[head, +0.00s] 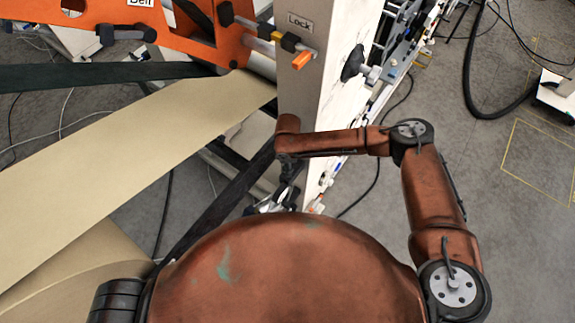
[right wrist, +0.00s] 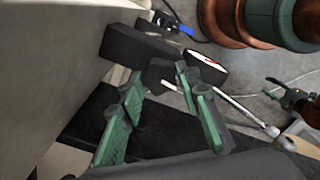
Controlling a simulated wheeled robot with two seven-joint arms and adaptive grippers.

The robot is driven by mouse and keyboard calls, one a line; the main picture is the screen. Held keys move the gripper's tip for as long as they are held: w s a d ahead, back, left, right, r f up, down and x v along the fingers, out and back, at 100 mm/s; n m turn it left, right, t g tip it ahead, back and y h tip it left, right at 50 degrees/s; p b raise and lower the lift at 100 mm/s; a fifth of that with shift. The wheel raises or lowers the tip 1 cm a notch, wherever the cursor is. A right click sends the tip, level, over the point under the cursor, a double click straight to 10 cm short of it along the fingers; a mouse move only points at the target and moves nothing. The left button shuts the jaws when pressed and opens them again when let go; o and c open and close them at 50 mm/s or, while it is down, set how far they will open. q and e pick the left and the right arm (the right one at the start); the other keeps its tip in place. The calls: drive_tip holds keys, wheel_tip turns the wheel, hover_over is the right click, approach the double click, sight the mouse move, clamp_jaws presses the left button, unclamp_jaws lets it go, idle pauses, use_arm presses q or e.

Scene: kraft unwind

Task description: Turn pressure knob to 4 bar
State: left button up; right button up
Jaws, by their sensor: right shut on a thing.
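My right arm reaches across to the side of the white machine panel (head: 318,95). In the head view its gripper (head: 289,178) is small and partly hidden below the wrist. In the right wrist view the green-padded fingers of my right gripper (right wrist: 160,78) are closed around a small dark block, which looks like the pressure knob (right wrist: 160,71). A black housing (right wrist: 132,45) sits just beyond it. A round gauge (right wrist: 207,59) beside it is seen almost edge-on, so its reading cannot be made out.
A kraft paper web (head: 130,135) runs along the left beside an orange frame (head: 165,35). Cables lie on the floor. Floor at right is mostly clear.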

drive_tip(key=shift+m+p, duration=1.8)
drive_tip(key=shift+m, duration=0.6)
drive_tip(key=o, duration=1.2)
drive_tip(key=shift+c, duration=0.2)
drive_tip(key=shift+r, duration=0.25)
wheel_tip(320, 180, up, 12)
drive_tip(key=shift+f, duration=0.2)
